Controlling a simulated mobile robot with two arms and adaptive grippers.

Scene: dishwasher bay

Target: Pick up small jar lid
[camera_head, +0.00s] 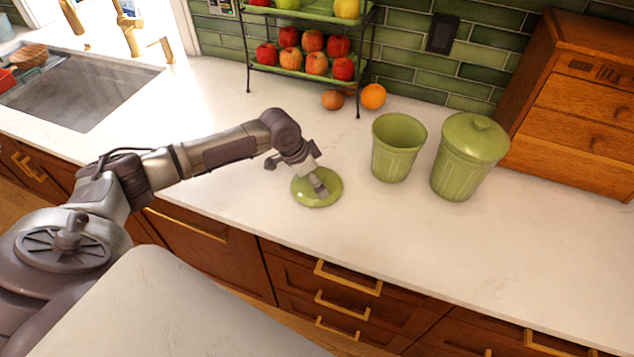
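The small jar lid (305,198) is a round green lid lying flat on the white counter, left of the green jars. My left gripper (296,177) is right over it, pointing down. Its fingers look spread apart, one to the left of the lid and one over the lid's middle. The lid's knob is hidden by the gripper, and I cannot tell whether the finger touches the lid. An open green jar (394,160) without a lid stands to the right. My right gripper is not in view.
A larger green jar (466,160) with its lid on stands beside the open jar. A wooden drawer box (575,110) is at the right. A tiered fruit stand (305,70) and an orange (373,96) are behind. A sink (80,90) is at the left. The front counter is clear.

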